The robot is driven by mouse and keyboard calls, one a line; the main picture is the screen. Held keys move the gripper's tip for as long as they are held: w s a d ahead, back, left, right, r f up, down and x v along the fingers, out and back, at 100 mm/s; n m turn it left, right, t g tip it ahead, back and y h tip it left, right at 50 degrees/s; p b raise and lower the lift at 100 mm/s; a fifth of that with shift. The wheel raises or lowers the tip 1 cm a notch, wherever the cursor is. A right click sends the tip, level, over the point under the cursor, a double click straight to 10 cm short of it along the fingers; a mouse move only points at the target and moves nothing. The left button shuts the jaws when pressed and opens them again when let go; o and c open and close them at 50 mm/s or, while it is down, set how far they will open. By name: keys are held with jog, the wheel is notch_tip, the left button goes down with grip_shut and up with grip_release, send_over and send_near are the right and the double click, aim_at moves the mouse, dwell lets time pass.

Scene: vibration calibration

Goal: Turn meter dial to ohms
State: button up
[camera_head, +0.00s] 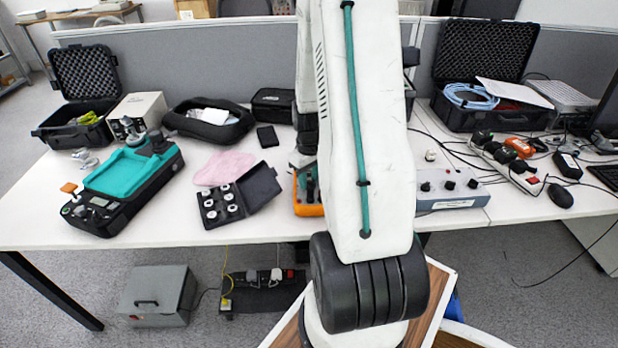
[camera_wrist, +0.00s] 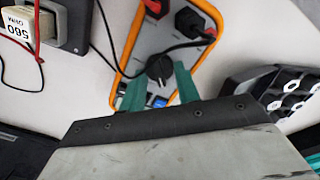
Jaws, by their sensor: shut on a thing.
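The meter, a grey-faced multimeter with an orange rim (camera_wrist: 119,70), lies under my gripper (camera_wrist: 160,75) in the wrist view. Its black round dial (camera_wrist: 159,66) sits between my two teal fingertips, and my gripper is shut on it. The dial's pointer direction and the markings around it are too small or hidden to read. Two plugs, one black and one red (camera_wrist: 188,20), with leads sit in the meter's far end. In the head view only the meter's orange corner (camera_head: 308,210) shows clearly; my arm hides most of it.
A black case with white cylinders (camera_head: 222,204) lies open left of the meter. A teal-topped device (camera_head: 130,172) stands farther left. A grey box with knobs (camera_head: 450,187) is to the right. A block labelled 560 ohms (camera_wrist: 18,24) shows in the wrist view. A black lead crosses the meter.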

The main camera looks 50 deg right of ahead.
jog(key=m, duration=0.3)
jog(key=shift+m, duration=2.3)
jog(key=o, duration=1)
jog(key=shift+c, duration=0.2)
jog(key=shift+r, duration=3.9)
